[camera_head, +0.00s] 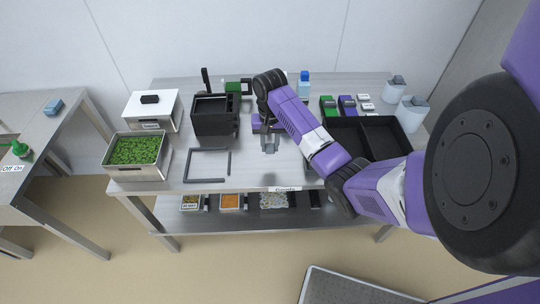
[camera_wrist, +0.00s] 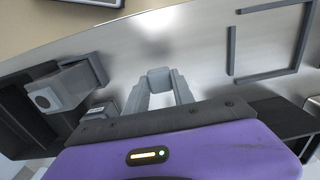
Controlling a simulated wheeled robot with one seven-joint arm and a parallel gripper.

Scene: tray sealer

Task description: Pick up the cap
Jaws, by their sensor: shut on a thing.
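My gripper (camera_head: 269,145) is over the middle of the steel table, in front of the arm. In the wrist view, its two grey fingers (camera_wrist: 160,92) are shut on a small grey block-like piece, which appears to be the cap (camera_wrist: 160,79). The cap sits between the fingertips with its end face showing. In the head view it cannot be told apart from the grey fingers. Whether it touches the table is not clear.
A black frame (camera_head: 186,166) lies left of my gripper, beside a black machine (camera_head: 213,128). A bin of green pieces (camera_head: 107,164) stands at the left. A divided black tray (camera_head: 408,143) is at the right. A grey block (camera_wrist: 60,88) shows in the wrist view.

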